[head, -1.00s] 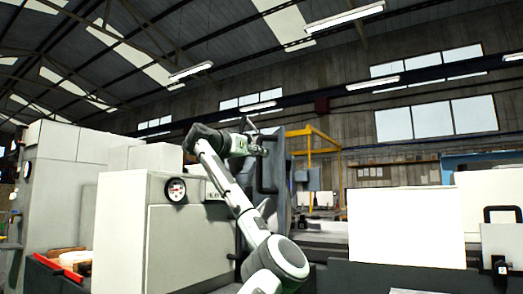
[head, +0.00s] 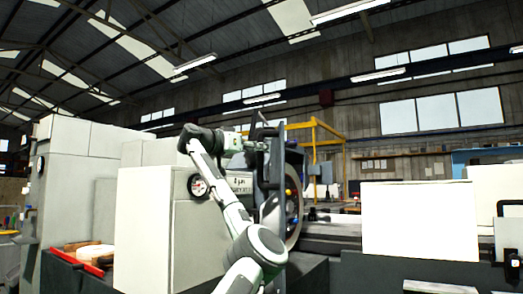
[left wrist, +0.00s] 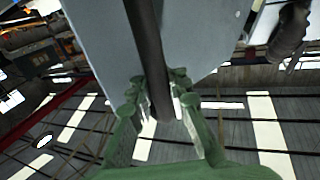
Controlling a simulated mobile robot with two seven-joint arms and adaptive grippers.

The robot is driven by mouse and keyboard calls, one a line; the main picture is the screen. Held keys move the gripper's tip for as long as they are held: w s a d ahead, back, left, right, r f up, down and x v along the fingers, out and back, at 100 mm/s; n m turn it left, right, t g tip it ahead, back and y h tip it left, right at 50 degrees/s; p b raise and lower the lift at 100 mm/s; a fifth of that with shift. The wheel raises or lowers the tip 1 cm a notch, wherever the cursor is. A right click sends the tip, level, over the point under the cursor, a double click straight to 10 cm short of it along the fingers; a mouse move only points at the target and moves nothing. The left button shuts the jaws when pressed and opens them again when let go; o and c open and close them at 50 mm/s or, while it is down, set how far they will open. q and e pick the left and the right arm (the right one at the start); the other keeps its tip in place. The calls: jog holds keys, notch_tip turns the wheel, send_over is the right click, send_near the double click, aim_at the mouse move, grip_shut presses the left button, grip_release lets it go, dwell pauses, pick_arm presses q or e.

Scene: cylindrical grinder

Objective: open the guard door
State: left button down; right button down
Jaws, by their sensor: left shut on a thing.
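The guard door (head: 274,195) is a grey-blue panel seen nearly edge-on in the head view, beside the white machine housing. Its flat face fills the upper part of the left wrist view (left wrist: 205,35). A dark bar handle (left wrist: 147,45) stands out from the door. My left gripper (left wrist: 158,98) has its green fingers on both sides of the handle's end and is shut on it. In the head view my left gripper (head: 262,147) is at the upper part of the door. A round wheel (head: 294,205) shows just right of the door. My right gripper is out of view.
A white housing with a dial gauge (head: 197,187) stands left of the door, behind my left arm. A white panel (head: 420,222) and a smaller panel with a black handle stand at the right. A red tray (head: 80,260) lies at the lower left.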

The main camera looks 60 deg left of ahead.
pick_arm(q)
jog(key=shift+d+f, duration=0.15)
jog(key=shift+f, duration=0.05)
jog(key=c, duration=1.4)
grip_release()
jog(key=shift+r, duration=0.2)
jog(key=shift+s, duration=0.2)
jog(key=s, duration=0.4)
jog(key=s+d, duration=0.1)
jog(key=s, duration=0.2)
jog(key=s+d, duration=0.1)
jog(key=s, duration=0.3)
jog(key=shift+s, duration=0.3)
jog(key=shift+a, duration=0.1)
